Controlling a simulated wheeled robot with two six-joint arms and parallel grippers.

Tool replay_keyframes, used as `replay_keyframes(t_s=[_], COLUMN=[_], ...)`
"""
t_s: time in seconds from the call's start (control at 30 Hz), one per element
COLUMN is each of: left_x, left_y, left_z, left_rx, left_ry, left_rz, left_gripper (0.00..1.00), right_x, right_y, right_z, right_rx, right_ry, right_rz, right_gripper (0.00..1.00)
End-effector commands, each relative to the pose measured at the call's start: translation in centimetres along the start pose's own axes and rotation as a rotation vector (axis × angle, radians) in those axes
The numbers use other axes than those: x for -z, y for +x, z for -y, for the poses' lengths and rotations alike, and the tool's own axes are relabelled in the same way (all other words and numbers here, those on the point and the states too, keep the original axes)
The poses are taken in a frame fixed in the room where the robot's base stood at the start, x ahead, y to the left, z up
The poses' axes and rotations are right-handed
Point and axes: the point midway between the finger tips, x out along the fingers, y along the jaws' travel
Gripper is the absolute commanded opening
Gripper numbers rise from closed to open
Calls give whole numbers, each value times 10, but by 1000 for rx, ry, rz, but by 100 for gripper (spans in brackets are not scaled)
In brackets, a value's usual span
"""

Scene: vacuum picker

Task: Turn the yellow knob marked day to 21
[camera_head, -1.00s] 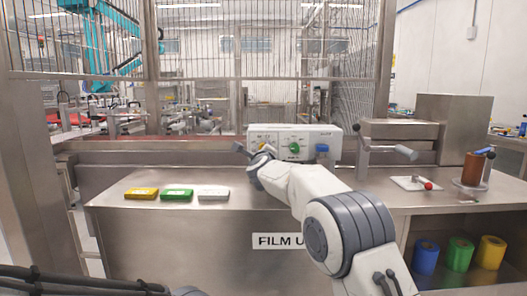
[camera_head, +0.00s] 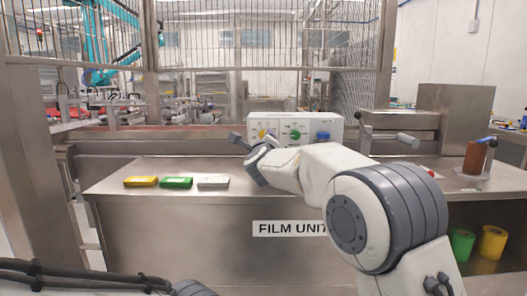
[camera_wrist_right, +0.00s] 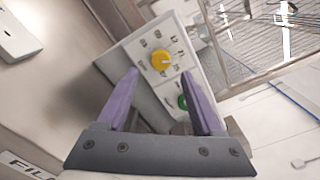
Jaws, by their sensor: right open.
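The yellow knob (camera_wrist_right: 162,60) is on the white front panel (camera_wrist_right: 195,50) of a box, ringed by small printed marks too small to read. A pale pointer mark shows on its right side in the right wrist view. The knob also shows in the head view (camera_head: 262,134), close to my right gripper (camera_head: 250,141). In the right wrist view my right gripper (camera_wrist_right: 159,73) is open, its two purple fingers apart, with the knob just beyond and between the tips. No contact is visible. My left gripper is out of view.
A green knob (camera_head: 294,134) and a blue knob (camera_head: 323,136) sit right of the yellow one. A lever (camera_head: 395,137) stands right of the panel.

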Motion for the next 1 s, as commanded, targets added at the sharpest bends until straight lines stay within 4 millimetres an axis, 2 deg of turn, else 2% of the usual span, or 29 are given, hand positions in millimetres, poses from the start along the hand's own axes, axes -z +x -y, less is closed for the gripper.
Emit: replay_keyframes(t_s=[0.1,0.3,0.73,0.77,0.87,0.97,1.0], left_x=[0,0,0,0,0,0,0], left_y=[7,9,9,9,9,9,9], left_z=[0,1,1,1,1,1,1], left_rx=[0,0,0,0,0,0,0], left_ry=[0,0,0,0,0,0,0], left_rz=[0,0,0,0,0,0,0], left_gripper=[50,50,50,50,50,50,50], right_x=[0,0,5,9,38,90,114], right_y=[-20,-39,-43,-44,-52,-77,-91], right_z=[-1,0,-3,-5,-23,-55,-69], right_rx=[0,0,-15,-28,-123,-298,-379], right_ry=[-1,0,-34,-67,-279,-614,-750], right_rz=[2,1,-1,-1,-1,19,37], right_gripper=[68,68,68,68,68,68,68])
